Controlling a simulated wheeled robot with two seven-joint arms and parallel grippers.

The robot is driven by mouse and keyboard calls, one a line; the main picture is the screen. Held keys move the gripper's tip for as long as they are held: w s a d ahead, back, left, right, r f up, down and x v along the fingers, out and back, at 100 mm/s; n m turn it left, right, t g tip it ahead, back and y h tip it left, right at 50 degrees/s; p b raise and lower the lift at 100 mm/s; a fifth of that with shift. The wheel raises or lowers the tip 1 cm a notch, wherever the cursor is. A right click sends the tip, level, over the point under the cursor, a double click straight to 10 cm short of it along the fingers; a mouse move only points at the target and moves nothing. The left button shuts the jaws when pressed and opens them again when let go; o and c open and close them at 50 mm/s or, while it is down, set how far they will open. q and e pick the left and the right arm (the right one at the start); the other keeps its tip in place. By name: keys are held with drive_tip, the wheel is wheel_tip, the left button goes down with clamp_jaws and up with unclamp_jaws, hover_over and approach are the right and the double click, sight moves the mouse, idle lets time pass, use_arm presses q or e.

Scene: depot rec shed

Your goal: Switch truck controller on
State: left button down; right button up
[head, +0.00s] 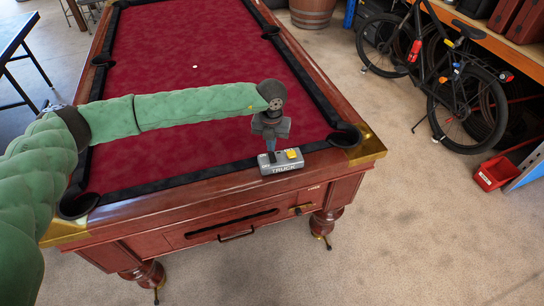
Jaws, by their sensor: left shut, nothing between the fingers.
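The truck controller (281,168) is a small grey box with "TRUCK" lettering on its front. It sits on the wooden front rail of the pool table, near the right corner pocket. A yellow part (293,154) is on its top right, and a blue part shows at its top left. My left gripper (271,152) points down over the top left of the controller, with its fingers shut and empty. The fingertips are close to the blue part; I cannot tell whether they touch. My right gripper is not in view.
A black bicycle (440,75) stands at the right by a wooden shelf. A red bin (495,173) is on the floor at the right.

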use_arm(q)
drive_tip(key=shift+f+b, duration=0.95)
drive_tip(key=shift+f, duration=0.15)
idle(1.0)
drive_tip(key=shift+r, duration=3.55)
drive_tip(key=shift+p, duration=0.3)
